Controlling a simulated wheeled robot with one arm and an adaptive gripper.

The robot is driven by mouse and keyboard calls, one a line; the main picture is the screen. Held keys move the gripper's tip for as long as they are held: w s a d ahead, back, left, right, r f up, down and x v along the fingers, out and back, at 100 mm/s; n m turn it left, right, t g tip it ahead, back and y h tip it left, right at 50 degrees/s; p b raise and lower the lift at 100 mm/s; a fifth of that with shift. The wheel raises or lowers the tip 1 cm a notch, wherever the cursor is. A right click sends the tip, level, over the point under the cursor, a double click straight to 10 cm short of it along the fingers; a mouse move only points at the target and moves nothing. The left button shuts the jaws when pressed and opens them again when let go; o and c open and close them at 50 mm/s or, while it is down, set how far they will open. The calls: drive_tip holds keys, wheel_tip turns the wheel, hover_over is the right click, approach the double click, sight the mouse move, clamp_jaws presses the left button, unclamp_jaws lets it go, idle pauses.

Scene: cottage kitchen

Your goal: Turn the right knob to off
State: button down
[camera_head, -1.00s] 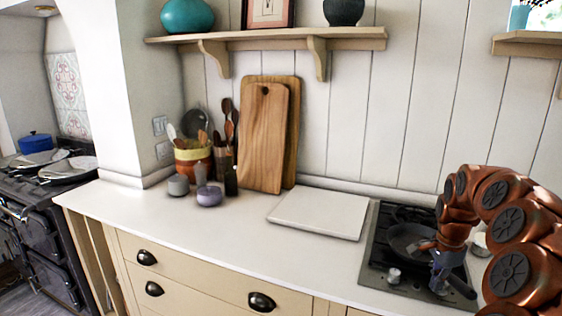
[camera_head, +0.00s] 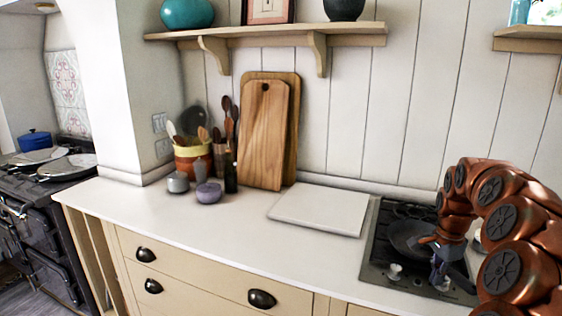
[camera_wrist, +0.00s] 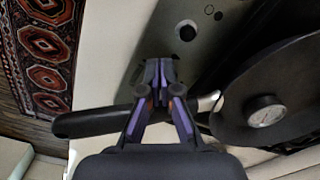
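The hob (camera_head: 372,272) has a pale left knob (camera_head: 396,271) at its front edge. The right knob area is largely hidden by my gripper (camera_head: 438,274), which points down at the hob's front. In the wrist view my gripper (camera_wrist: 160,72) has its purple-grey fingers close together, with no clear gap. I cannot see the right knob between or under them. One round knob (camera_wrist: 187,30) shows above the fingertips, apart from them; it appears to be the left one. A dark frying pan (camera_wrist: 285,85) lies at the right, its black handle (camera_wrist: 85,122) passing below my fingers.
The pan (camera_head: 408,238) sits on the hob close to my gripper. A white board (camera_head: 320,210) lies left of the hob. Wooden boards (camera_head: 263,135), a utensil pot and small jars stand farther left. The counter's front middle is clear.

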drive_tip(key=shift+w+b, duration=0.2)
drive_tip(key=shift+b, duration=0.3)
drive_tip(key=shift+a, duration=0.15)
drive_tip(key=shift+a+b, duration=0.15)
drive_tip(key=shift+b, duration=0.15)
drive_tip(key=shift+s+a, duration=0.1)
drive_tip(key=shift+a, duration=0.05)
wheel_tip(320, 180, up, 6)
drive_tip(key=p, duration=0.1)
idle(0.4)
